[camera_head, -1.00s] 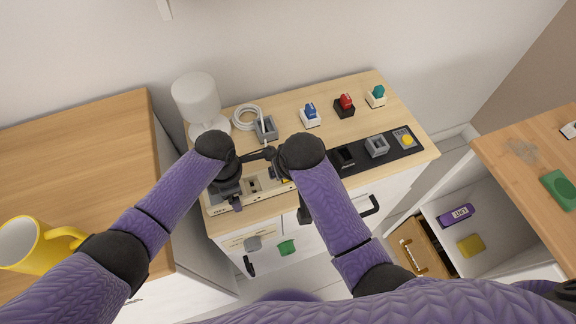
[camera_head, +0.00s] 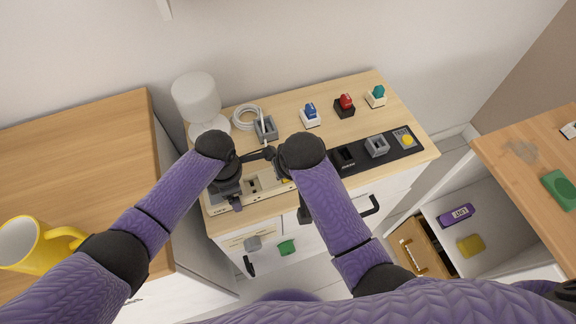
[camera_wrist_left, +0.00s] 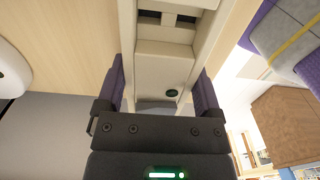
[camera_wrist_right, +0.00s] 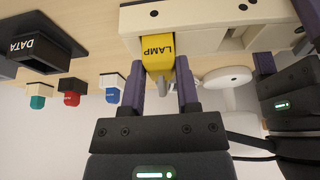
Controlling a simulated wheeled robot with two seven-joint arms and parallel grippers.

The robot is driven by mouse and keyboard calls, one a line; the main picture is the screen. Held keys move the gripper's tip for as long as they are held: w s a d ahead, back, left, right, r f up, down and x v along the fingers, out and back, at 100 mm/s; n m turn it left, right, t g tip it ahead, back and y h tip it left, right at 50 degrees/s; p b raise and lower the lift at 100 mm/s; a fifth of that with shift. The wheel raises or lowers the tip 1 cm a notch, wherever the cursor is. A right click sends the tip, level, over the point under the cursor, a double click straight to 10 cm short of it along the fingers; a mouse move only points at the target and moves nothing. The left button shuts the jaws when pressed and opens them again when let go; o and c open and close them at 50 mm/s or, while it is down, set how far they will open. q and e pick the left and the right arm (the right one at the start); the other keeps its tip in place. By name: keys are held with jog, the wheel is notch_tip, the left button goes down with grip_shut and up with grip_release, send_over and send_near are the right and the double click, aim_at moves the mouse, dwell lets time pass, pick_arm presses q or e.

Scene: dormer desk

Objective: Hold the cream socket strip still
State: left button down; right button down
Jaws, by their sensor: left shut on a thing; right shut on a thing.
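The cream socket strip (camera_head: 268,186) lies along the front left of the desk, partly hidden by my arms. My left gripper (camera_wrist_left: 160,92) is shut on one end of it, a finger on each side; the strip also shows in the right wrist view (camera_wrist_right: 206,34). My right gripper (camera_wrist_right: 162,88) is shut on a yellow plug (camera_wrist_right: 158,55) marked LAMP. The plug's front meets the strip at a socket; I cannot tell how deep it sits. In the head view the left gripper (camera_head: 234,192) is over the strip, and the right gripper is mostly hidden.
Blue (camera_head: 310,115), red (camera_head: 345,104) and teal (camera_head: 376,96) plugs stand at the back. A black panel (camera_head: 360,161) lies on the right. A yellow mug (camera_head: 28,243) is far left.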

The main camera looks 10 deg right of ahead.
jog(key=shift+r, duration=0.6)
jog(key=shift+r, duration=1.8)
jog(key=shift+w+a+r, duration=0.1)
jog(key=shift+r, duration=0.7)
pick_arm(q)
jog(key=shift+s, duration=0.1)
grip_release()
jog(key=shift+d, duration=0.1)
pick_arm(e)
jog(key=shift+a, duration=0.1)
